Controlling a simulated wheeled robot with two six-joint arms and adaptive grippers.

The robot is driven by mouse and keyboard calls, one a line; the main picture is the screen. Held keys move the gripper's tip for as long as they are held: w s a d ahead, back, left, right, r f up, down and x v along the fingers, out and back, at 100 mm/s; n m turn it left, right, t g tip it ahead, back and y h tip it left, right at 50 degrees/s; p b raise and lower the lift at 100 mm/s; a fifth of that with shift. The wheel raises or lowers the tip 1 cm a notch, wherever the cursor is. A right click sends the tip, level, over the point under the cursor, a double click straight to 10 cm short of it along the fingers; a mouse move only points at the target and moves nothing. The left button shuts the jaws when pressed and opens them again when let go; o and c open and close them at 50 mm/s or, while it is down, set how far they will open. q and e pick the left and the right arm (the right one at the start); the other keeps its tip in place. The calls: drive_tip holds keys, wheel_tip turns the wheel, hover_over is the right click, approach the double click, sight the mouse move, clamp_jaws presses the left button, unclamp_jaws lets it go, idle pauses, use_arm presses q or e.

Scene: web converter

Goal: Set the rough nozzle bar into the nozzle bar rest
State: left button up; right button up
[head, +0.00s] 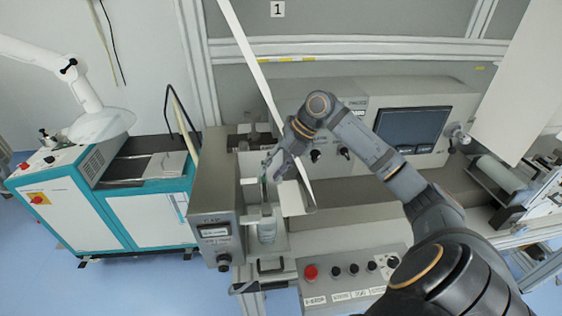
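My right gripper (272,170) points down and left inside the narrow bay beside the grey box-shaped unit, at the end of my dark arm. I cannot make out which part is the nozzle bar rest. My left gripper is not in view.
A white strip of web (262,85) slants down right beside my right gripper. The grey unit (213,200) walls the bay on the left. A button panel (350,275) lies in front, a dark screen (412,128) behind. A teal-and-white cabinet (75,215) stands left.

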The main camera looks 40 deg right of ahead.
drive_tip(key=b+v, duration=0.1)
drive_tip(key=v, duration=0.6)
idle(0.3)
